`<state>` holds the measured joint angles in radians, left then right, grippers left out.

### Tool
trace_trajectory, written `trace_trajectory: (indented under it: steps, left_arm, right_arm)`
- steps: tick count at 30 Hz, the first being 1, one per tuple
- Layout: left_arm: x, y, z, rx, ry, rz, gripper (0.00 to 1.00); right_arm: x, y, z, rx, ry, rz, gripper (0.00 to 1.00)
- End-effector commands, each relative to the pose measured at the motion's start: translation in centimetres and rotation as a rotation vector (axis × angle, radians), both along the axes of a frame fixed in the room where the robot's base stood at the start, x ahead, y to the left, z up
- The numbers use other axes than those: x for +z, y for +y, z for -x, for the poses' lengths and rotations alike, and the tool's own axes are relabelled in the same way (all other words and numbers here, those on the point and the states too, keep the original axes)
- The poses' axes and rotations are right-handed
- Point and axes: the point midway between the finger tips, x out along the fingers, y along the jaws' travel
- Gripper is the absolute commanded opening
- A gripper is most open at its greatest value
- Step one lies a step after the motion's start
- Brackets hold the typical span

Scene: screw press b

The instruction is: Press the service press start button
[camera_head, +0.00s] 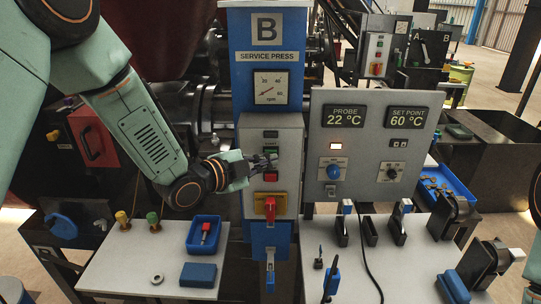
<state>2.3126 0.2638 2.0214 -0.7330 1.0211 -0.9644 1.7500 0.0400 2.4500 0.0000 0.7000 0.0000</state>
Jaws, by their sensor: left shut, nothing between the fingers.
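The service press (267,90) is a blue column with a "B" plate, a "SERVICE PRESS" label and an rpm dial. Its grey control box (286,134) carries a green button (271,151), a red button (270,176) below it, and a red switch handle on a yellow plate (270,205). My left gripper (276,160) is shut and empty, its tips in front of the box just below the green button. I cannot tell whether they touch it. The tips partly cover the space between the buttons. My right gripper is not in view.
A grey panel (366,150) right of the box shows probe 22 °C and set point 60 °C, with knobs. The left table (130,262) holds a blue tray (190,241), a blue block and a ring. The right table (400,270) holds upright tools and a cable.

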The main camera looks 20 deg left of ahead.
Motion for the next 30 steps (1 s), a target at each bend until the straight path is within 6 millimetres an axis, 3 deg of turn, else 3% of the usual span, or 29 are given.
trace_trajectory:
  steps: [30]
  left_arm:
    - [-0.01, 0.22, -0.84, -0.001, 0.0, -0.001, 0.0]
  right_arm:
    - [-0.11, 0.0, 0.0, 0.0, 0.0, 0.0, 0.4]
